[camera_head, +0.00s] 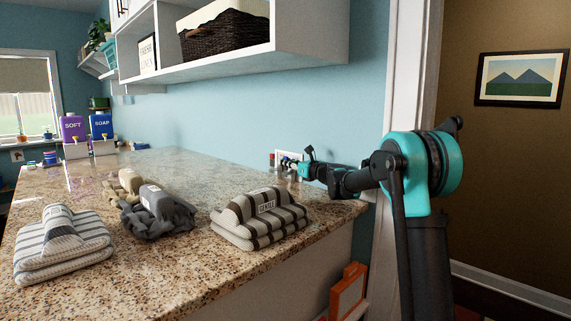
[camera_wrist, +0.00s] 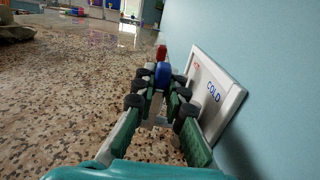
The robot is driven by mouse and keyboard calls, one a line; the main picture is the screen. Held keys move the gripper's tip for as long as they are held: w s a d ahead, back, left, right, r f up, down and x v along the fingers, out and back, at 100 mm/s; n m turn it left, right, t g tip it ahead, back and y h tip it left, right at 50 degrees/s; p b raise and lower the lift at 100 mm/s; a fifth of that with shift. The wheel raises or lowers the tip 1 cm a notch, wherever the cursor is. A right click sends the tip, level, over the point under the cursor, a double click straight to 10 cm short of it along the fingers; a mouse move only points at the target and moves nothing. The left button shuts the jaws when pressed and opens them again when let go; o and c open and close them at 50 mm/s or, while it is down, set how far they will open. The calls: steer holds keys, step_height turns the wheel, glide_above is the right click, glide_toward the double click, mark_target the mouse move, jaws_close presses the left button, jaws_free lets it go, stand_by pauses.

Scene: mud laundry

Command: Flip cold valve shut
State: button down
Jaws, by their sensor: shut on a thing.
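The blue cold valve handle (camera_wrist: 163,74) shows between the fingertips of my gripper (camera_wrist: 160,92) in the wrist view. My gripper is shut on it, and the fingers cover part of the handle and its stem. The red hot valve handle (camera_wrist: 161,52) stands just beyond it. Both are beside a white wall box (camera_wrist: 237,90) with the labels HOT and COLD. In the head view my gripper (camera_head: 291,165) reaches left to the wall box (camera_head: 290,154) above the counter's back edge. The red handle (camera_head: 272,160) shows there too.
The granite counter (camera_head: 175,250) lies under my gripper. Folded striped towels (camera_head: 262,218) and a grey cloth bundle (camera_head: 158,215) lie toward its front. Purple and blue bottles (camera_head: 100,126) stand at the far end. A wall shelf (camera_head: 305,40) hangs above.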

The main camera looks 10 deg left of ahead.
steer(key=shift+s+d+t+y, duration=0.2)
steer(key=shift+t+y, duration=0.1)
steer(key=shift+y, duration=0.2)
steer(key=c, duration=1.6)
jaws_free()
steer(key=shift+o, duration=0.2)
steer(key=shift+d, duration=0.1)
steer(key=v, duration=1.1)
steer(key=shift+s+d+f, duration=0.1)
steer(key=shift+s+d, duration=0.15)
steer(key=shift+d, duration=0.05)
